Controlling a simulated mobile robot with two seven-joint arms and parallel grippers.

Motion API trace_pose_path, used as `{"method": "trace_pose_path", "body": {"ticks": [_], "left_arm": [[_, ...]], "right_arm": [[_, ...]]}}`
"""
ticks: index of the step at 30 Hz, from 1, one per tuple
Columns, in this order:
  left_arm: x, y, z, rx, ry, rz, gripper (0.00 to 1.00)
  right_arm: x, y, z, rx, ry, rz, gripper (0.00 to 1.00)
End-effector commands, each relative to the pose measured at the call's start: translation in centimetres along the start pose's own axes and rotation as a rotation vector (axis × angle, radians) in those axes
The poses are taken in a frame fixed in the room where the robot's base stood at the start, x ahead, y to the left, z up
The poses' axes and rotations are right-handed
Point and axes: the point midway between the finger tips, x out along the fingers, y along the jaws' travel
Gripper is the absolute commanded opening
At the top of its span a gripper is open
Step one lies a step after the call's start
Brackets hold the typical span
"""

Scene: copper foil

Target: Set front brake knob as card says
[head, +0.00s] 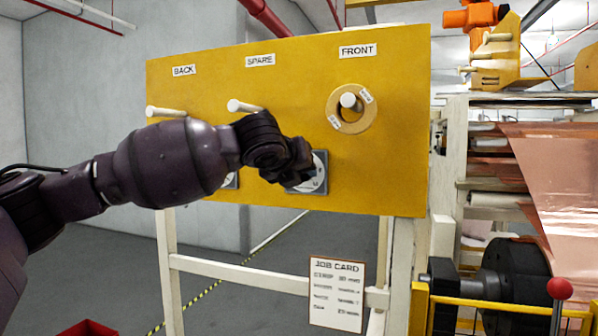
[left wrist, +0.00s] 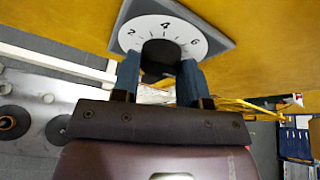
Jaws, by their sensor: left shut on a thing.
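My left gripper (left wrist: 158,82) is shut on a black knob (left wrist: 160,52) at the centre of a white dial, one finger on each side. The dial (left wrist: 125,40) shows 2, 4 and 6 on a grey square plate in the left wrist view; the knob's pointer cannot be made out. In the head view this dial (head: 320,172) is the right one of two low on the yellow panel, mostly behind my left gripper (head: 300,178). The job card (head: 337,295) hangs below the panel; its title reads, but its smaller lines are too blurred. My right gripper is not in view.
The yellow panel (head: 390,110) carries pegs under BACK, SPARE and FRONT labels. A tagged ring (head: 340,122) hangs on the FRONT peg. Another dial (head: 231,181) is partly hidden behind my arm. Copper foil (head: 565,180) and a black roller (head: 515,272) stand at right.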

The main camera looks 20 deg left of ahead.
Motion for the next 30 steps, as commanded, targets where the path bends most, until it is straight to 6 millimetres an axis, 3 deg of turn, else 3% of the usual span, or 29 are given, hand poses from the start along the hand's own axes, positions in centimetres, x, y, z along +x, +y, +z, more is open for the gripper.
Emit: {"method": "trace_pose_path", "body": {"ticks": [5, 6, 10, 22, 30], "left_arm": [[0.1, 0.1, -0.3, 0.000, 0.007, 0.003, 0.17], [0.1, 0.1, -0.3, 0.000, 0.007, 0.002, 0.46], [0.1, 0.1, -0.2, -0.001, 0.005, 0.001, 0.65], [-0.8, 0.0, -0.1, -0.001, 0.001, 0.000, 0.65], [-5.2, 0.1, -0.1, 0.000, -0.001, -0.001, 0.65]], "right_arm": [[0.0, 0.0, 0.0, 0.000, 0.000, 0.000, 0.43], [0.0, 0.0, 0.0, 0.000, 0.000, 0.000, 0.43], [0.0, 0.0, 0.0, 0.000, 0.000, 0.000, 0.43], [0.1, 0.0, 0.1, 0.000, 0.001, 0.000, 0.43], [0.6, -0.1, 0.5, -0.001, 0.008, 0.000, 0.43]]}}
